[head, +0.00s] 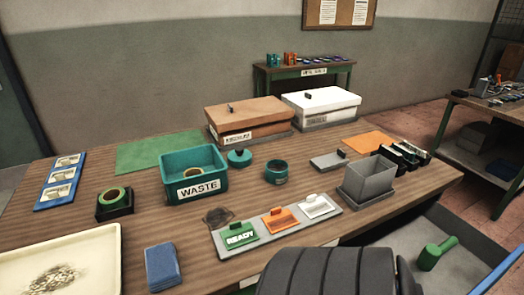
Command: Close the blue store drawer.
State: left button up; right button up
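The blue store drawer (500,272) stands open at the lower right, pulled out from under the table's front edge. Its blue rim shows at the corner of the picture, and its grey inside is bare around a green tool (437,253) with a thick head and a handle. A dark ribbed part of my own body covers the bottom middle and hides the drawer's left side. The drawer's front and handle are not clearly visible. Neither of my grippers shows in the head view.
The wooden table (120,235) holds a teal WASTE bin (195,190), a grey bin (368,182), a card holder (280,230), a cream tray (105,262) and a blue block (162,267). Two lidded boxes stand at the back. A side bench (470,150) is at right.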

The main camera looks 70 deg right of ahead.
aim_at(472, 266)
jog(key=k+z, duration=0.1)
jog(key=z, duration=3.95)
